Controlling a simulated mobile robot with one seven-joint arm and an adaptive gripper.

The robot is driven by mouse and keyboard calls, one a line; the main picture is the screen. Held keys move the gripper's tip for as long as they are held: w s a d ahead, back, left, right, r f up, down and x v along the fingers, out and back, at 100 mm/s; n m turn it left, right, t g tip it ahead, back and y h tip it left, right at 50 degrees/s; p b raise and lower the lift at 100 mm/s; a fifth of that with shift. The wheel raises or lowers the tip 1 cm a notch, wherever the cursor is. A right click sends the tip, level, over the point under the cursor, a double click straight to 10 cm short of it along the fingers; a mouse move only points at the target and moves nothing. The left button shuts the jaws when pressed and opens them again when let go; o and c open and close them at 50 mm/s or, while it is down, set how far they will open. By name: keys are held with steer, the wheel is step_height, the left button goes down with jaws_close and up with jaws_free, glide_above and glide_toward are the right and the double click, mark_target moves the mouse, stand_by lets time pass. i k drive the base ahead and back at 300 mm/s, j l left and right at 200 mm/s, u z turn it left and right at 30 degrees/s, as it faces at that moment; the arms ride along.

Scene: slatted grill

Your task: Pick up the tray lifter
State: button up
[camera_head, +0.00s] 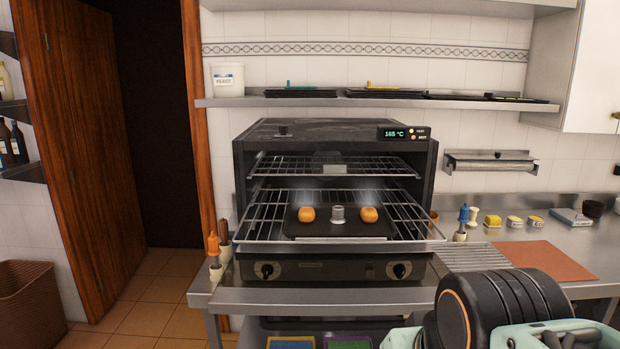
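I cannot tell for certain which object is the tray lifter. An orange-topped tool (213,246) stands upright at the left front of the counter, beside the oven. A blue-topped tool (463,216) stands upright to the right of the oven. My arm's black links show at the lower right. My gripper is not visible, so its state is hidden.
The open oven (335,135) reads 165 °C; its wire rack (262,228) juts forward. Right of it are a slatted grill plate (475,257), a brown mat (545,260) and small yellow items. A shelf (380,102) with trays hangs above.

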mark_target(464, 211)
steer(key=l+u, duration=0.2)
steer(key=l, duration=0.6)
steer(key=k+l+u, duration=0.2)
steer(key=l, duration=0.6)
steer(key=i, duration=0.1)
